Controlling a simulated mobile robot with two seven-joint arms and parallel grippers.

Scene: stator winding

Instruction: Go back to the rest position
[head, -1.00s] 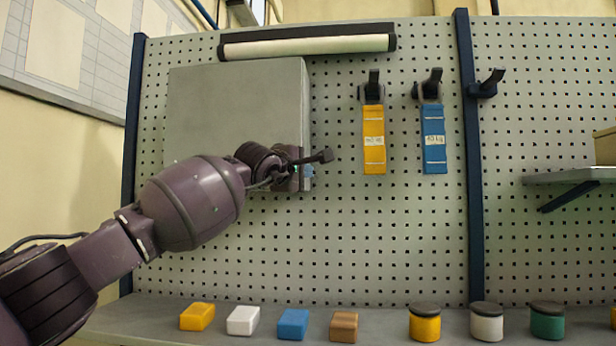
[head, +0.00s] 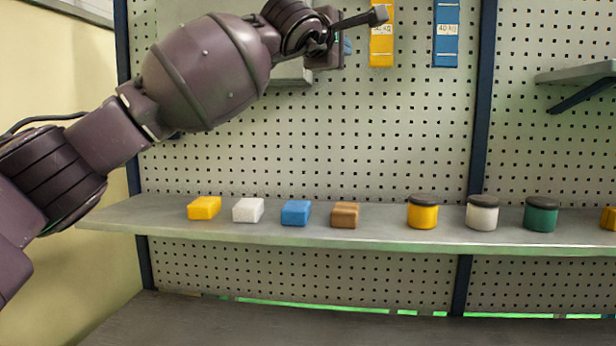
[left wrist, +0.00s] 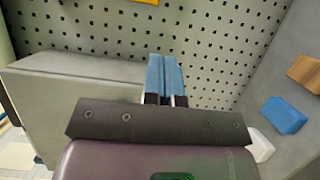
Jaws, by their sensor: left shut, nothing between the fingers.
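My left arm comes in from the left in the head view and reaches up in front of the pegboard. My left gripper (head: 346,45) is at the top middle, mostly hidden by the wrist, with a bit of blue fingertip showing. In the left wrist view the blue fingers of this gripper (left wrist: 165,78) lie side by side, shut and empty. My right gripper is not in view.
A shelf (head: 390,235) below holds a yellow block (head: 204,208), white block (head: 248,210), blue block (head: 296,212), brown block (head: 345,215) and lidded jars (head: 423,214). A yellow strip (head: 381,35) and blue strip (head: 446,35) hang right of the gripper. Bare pegboard (head: 370,130) lies between.

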